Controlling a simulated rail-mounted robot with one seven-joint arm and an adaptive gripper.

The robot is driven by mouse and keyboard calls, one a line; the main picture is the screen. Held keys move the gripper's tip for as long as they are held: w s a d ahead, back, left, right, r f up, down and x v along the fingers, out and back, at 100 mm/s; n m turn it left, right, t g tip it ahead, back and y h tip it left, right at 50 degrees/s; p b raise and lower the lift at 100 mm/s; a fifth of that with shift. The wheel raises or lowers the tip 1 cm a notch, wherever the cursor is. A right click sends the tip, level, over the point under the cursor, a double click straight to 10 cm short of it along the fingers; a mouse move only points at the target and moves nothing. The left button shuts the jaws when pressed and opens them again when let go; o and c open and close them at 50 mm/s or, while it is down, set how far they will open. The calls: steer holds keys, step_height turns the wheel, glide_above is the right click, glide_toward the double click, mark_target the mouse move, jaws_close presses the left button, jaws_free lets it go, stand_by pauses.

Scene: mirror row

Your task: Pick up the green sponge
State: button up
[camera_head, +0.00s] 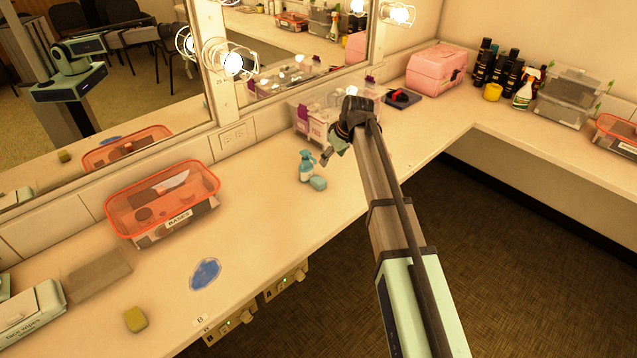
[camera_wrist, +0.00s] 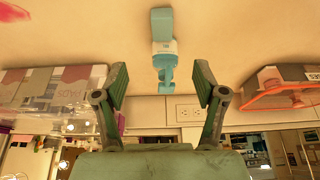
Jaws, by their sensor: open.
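A blue-green sponge (camera_head: 317,183) lies on the counter just in front of a teal spray bottle (camera_head: 306,165). It is the greenest sponge in view. In the wrist view, the sponge (camera_wrist: 161,22) shows at the top beyond the bottle (camera_wrist: 164,60), the picture being upside down. My gripper (camera_wrist: 161,83) is open and empty, its fingers spread either side of the bottle's line. In the head view my gripper (camera_head: 328,155) is right of the bottle and above the counter, apart from the sponge. Its fingers are small there.
A yellowish sponge (camera_head: 135,319) lies at the front left, near a blue patch (camera_head: 205,273). An orange-lidded bin (camera_head: 163,203) stands left of the bottle; a clear organizer (camera_head: 312,121) stands behind, right. The mirror (camera_head: 95,90) backs the counter. Counter left of the sponge is clear.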

steer(key=p, duration=0.2)
glide_above(320, 181)
steer(key=s+d, duration=0.1)
steer(key=d, duration=0.1)
step_height(320, 181, down, 8)
steer(key=shift+a+f, duration=0.1)
steer(key=shift+s+p+x, duration=0.15)
steer(key=shift+p+x, duration=0.55)
steer(key=shift+x, duration=0.9)
steer(key=shift+s+p+x, duration=0.1)
steer(key=shift+p+x, duration=0.55)
steer(key=shift+x, duration=0.9)
steer(key=c, duration=1)
step_height(320, 181, up, 2)
steer(key=shift+r+b, duration=0.1)
steer(key=shift+b, duration=0.6)
steer(key=shift+r+b, duration=0.3)
steer(key=shift+r, duration=0.2)
steer(key=s+d+b, duration=0.4)
steer(key=s+d, duration=0.8)
steer(key=d, duration=0.1)
steer(key=shift+d, duration=0.25)
steer(key=shift+a+r, duration=0.1)
steer(key=shift+c, duration=0.6)
